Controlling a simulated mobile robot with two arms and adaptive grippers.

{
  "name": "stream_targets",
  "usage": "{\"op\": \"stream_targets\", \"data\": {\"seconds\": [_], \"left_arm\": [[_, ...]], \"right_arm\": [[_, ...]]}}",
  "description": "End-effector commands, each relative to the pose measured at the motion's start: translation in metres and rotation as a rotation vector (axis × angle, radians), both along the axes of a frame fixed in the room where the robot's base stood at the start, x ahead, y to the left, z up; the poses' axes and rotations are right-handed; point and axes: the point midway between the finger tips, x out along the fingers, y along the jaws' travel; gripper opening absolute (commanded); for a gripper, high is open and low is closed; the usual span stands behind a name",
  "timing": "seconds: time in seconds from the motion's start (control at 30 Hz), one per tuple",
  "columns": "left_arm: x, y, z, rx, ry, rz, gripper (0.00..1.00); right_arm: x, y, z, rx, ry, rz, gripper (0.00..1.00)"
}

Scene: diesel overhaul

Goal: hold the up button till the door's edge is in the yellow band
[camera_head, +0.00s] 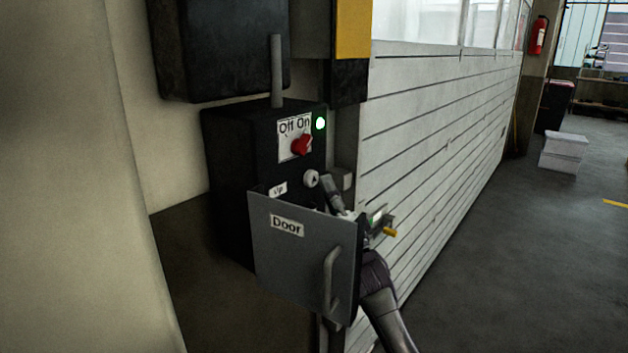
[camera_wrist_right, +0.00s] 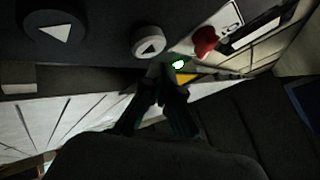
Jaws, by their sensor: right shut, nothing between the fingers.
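A yellow band (camera_head: 353,28) is on the post. My left gripper is not in view.
A grey flap (camera_head: 300,255) marked "Door", with a handle, stands in front of the box's lower part. A red switch (camera_head: 302,146) and a lit green lamp (camera_head: 320,123) are above the button. A second arrow button (camera_wrist_right: 55,33) shows in the wrist view.

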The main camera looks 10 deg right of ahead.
Motion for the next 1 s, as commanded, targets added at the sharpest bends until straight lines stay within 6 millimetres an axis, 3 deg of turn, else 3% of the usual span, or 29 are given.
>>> {"op": "stream_targets", "data": {"seconds": [1.0], "left_arm": [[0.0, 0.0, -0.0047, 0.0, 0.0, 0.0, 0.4]], "right_arm": [[0.0064, 0.0055, -0.0005, -0.001, 0.0, 0.001, 0.0]]}}
